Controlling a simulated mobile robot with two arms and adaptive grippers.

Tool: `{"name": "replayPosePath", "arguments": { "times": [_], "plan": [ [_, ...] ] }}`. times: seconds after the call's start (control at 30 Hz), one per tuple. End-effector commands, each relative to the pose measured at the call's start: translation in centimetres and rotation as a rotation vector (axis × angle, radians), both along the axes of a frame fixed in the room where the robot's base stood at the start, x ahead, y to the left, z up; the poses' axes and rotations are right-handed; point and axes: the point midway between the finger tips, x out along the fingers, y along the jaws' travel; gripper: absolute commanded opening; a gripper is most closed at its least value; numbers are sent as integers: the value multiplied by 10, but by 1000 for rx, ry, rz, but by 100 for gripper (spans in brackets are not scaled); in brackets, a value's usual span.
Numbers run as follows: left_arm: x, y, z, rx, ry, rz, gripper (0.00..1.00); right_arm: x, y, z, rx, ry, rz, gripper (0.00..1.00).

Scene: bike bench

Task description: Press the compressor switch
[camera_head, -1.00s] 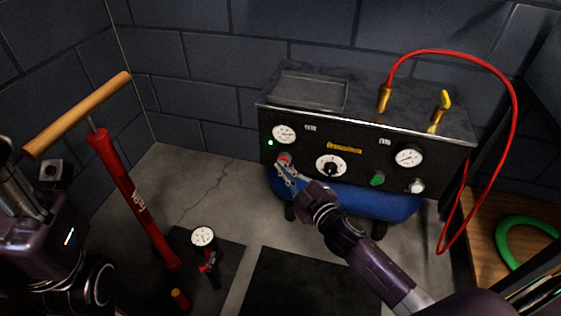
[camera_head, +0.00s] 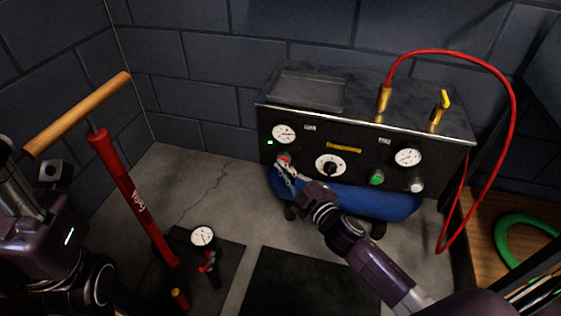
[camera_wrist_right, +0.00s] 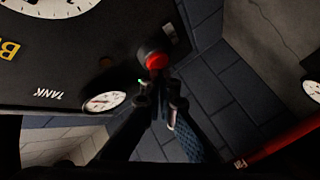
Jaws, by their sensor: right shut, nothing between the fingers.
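The compressor (camera_head: 365,150) stands against the back wall, with a black front panel over a blue tank (camera_head: 365,203). Its red switch (camera_head: 284,159) sits at the panel's lower left, below a round gauge (camera_head: 284,134) and near a lit green lamp (camera_head: 270,142). The red switch also shows in the right wrist view (camera_wrist_right: 157,62). My right gripper (camera_head: 283,170) is shut and empty, its fingertips just in front of the switch; I cannot tell whether they touch it. My left arm (camera_head: 45,240) is at the left edge; its finger state is unclear.
A red floor pump (camera_head: 130,190) with a wooden handle stands at left. A small gauge (camera_head: 203,236) lies on a dark mat (camera_head: 232,262). A red hose (camera_head: 514,110) arches at the compressor's right, near a green ring (camera_head: 505,255). Bare floor lies between pump and compressor.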

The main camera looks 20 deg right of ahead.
Motion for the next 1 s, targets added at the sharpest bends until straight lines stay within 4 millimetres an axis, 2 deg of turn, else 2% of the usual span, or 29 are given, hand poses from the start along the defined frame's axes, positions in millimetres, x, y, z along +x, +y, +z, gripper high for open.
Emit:
{"name": "replayPosePath", "arguments": {
  "times": [0.5,1.0],
  "plan": [
    [1,1,-2,-4,8,0,40,7,-6,-2,-1,0,-2,0],
    [2,1,-4,-5,19,-1,40,-1,-1,-3,0,0,-1,0]
  ]
}}
